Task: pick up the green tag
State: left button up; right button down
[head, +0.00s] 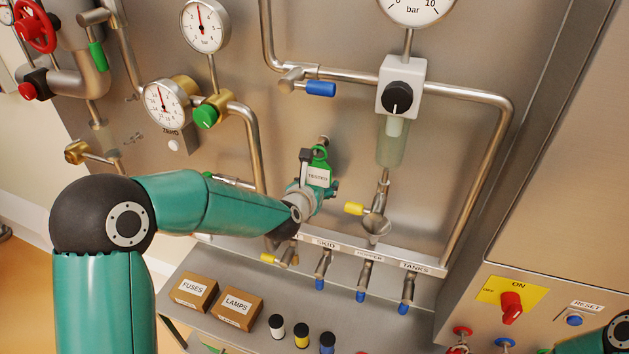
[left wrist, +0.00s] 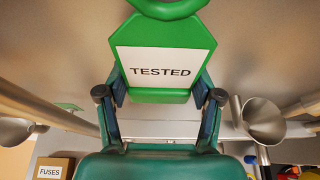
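The green tag (head: 319,176) has a white label reading TESTED and a green ring at its top. It hangs upright in front of the steel panel, at the middle of the head view. My left gripper (head: 318,192) is at the tag's lower part. In the left wrist view the tag (left wrist: 160,58) faces the camera, and the fingers of my left gripper (left wrist: 160,92) stand wide apart, one at each side of its lower part. Whether they touch its edges is not clear. My right gripper is not in view; only part of the right arm shows.
A small metal funnel (head: 376,227) with a yellow-handled valve is close on the right of the gripper. A labelled rail (head: 340,247) with blue-tipped valves runs below. Boxes marked FUSES (head: 192,292) and LAMPS (head: 236,309) stand on the shelf. Pipes and gauges surround the area.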

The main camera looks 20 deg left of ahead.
pick_arm(q)
jog(key=c, duration=0.3)
jog(key=shift+c, duration=0.2)
jog(key=shift+r, duration=0.5)
jog(key=shift+s+r+b, duration=0.1)
jog(key=shift+r+b, duration=0.1)
jog(key=shift+b, duration=0.25)
jog(key=s+r+b, duration=0.1)
jog(key=s+b, duration=0.4)
jog(key=s, duration=1.2)
jog(key=shift+s+a, duration=0.3)
jog(key=shift+s, duration=0.1)
jog(key=shift+r, duration=0.2)
jog(key=shift+s, duration=0.1)
